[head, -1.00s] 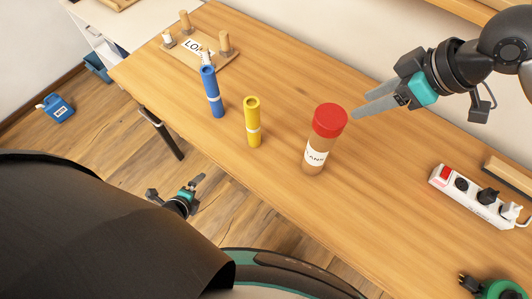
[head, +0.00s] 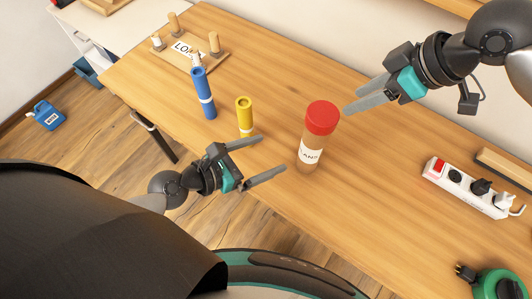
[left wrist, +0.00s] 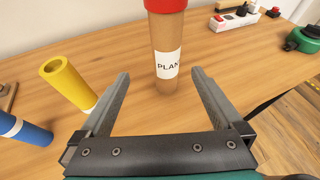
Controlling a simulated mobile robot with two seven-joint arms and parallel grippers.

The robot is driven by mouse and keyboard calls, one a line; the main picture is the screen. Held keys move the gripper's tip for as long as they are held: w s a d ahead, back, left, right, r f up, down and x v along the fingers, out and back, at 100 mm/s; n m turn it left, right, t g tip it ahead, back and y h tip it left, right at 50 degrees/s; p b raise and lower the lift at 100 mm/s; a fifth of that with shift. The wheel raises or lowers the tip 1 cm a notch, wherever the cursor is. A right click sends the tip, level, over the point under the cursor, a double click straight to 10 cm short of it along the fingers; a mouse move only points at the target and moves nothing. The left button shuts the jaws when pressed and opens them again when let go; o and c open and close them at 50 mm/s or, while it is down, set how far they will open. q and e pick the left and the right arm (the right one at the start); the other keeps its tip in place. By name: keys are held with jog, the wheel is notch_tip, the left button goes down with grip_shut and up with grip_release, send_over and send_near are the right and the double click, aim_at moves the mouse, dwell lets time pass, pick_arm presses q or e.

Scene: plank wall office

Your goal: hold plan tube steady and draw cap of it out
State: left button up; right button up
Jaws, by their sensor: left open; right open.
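The plan tube (head: 309,158) stands upright on the table, brown with a white label. Its red cap (head: 322,117) is on top. In the left wrist view the tube (left wrist: 166,38) stands ahead, between the lines of the two fingers and beyond their tips. My left gripper (head: 273,156) is open and empty, at the table's front edge, left of the tube. It also shows in the left wrist view (left wrist: 158,74). My right gripper (head: 350,97) is open and empty, with its fingers pointing left close to the cap's right side; I cannot tell whether they touch it.
A yellow tube (head: 245,117) and a blue tube (head: 204,97) stand to the left. A pegged wooden board (head: 205,57) lies behind them. A white power strip (head: 466,188) and a green object (head: 500,284) are at the right. The table between tube and strip is clear.

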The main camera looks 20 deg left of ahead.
aim_at(305, 144)
pick_arm(q)
jog(key=shift+m, duration=0.5)
jog(key=x, duration=1)
jog(key=d+x, duration=0.1)
jog(key=x, duration=0.4)
jog(key=shift+s+d+r, duration=0.1)
jog(key=shift+s+r, duration=0.15)
grip_shut()
dwell(0.6)
pick_arm(e)
jog(key=shift+o, duration=0.2)
